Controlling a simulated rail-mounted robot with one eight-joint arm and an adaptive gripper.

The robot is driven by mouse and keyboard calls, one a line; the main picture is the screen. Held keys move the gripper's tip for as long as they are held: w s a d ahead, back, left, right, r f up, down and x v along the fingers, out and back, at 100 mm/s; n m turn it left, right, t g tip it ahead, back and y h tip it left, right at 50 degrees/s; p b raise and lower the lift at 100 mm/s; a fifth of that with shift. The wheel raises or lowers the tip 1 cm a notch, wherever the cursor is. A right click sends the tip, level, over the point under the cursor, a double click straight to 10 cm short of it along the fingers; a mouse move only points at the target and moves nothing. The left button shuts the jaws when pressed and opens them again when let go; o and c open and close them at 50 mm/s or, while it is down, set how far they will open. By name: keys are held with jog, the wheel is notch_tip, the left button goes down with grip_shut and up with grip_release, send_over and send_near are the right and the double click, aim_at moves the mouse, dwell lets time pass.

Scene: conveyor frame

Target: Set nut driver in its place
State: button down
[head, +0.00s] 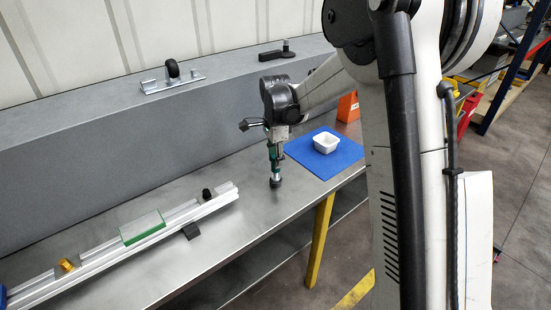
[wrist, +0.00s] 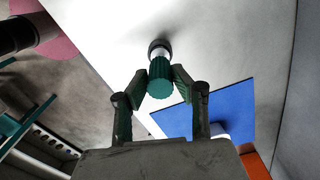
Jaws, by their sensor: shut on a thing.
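The nut driver has a ribbed green handle, a pale shaft and a dark round end. In the wrist view its handle (wrist: 160,85) sits between both fingertips of my gripper (wrist: 160,77), which is shut on it. In the head view the nut driver (head: 275,170) hangs about upright below my gripper (head: 274,147), over the grey metal bench (head: 240,225). Its dark end is at or just above the bench top; I cannot tell whether it touches. The gripper is left of the blue mat and right of the aluminium rail's end. No marked place for the driver is clear.
A blue mat (head: 302,158) carries a white bowl (head: 326,142), with an orange object (head: 348,107) behind it. A caster (head: 172,73) and a dark handled tool (head: 275,52) rest on the grey ledge (head: 110,120).

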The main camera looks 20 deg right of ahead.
jog(key=shift+f, duration=0.15)
jog(key=c, duration=1.3)
grip_release()
jog(key=shift+c, duration=0.2)
notch_tip(320, 180, up, 12)
jog(key=shift+s, duration=0.1)
